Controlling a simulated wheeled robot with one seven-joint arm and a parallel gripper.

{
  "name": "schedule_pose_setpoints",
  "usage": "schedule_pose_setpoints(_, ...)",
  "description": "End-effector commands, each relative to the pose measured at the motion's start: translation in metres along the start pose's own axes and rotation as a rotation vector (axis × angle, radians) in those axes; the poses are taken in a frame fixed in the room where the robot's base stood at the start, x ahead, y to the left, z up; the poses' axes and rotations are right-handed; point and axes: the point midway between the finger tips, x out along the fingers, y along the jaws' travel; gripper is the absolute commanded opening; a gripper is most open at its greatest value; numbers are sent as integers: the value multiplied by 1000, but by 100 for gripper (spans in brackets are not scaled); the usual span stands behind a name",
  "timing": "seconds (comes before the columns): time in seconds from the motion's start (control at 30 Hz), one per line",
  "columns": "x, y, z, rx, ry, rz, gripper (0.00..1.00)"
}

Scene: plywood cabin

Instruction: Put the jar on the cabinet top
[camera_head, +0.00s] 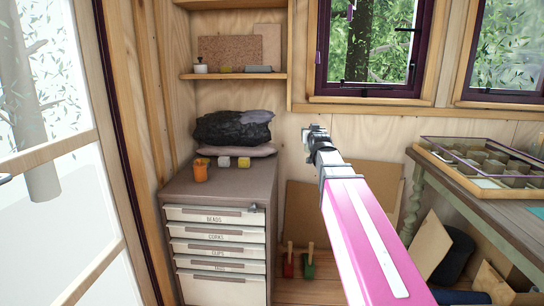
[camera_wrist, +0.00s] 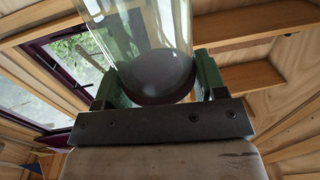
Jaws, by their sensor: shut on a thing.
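In the wrist view a clear glass jar (camera_wrist: 160,78) with a dark round end sits between the green pads of my gripper (camera_wrist: 158,85), which is shut on it. In the head view my gripper (camera_head: 314,131) is raised in front of the back wall, to the right of and above the cabinet. The jar is hard to make out there. The grey-brown cabinet top (camera_head: 232,186) is at the left, over several labelled drawers. Its front part is bare.
A wall shelf (camera_head: 235,76) hangs above. A workbench with a tray (camera_head: 450,178) stands right.

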Motion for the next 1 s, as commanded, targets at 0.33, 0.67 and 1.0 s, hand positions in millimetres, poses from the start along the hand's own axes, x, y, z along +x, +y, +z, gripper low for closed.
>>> schedule_pose_setpoints(0.33,-1,25,-4,0,3,35,27)
schedule_pose_setpoints(0.67,0,-3,0,0,0,-3,27)
schedule_pose_setpoints(1.0,-8,-129,16,-1,-8,-180,27)
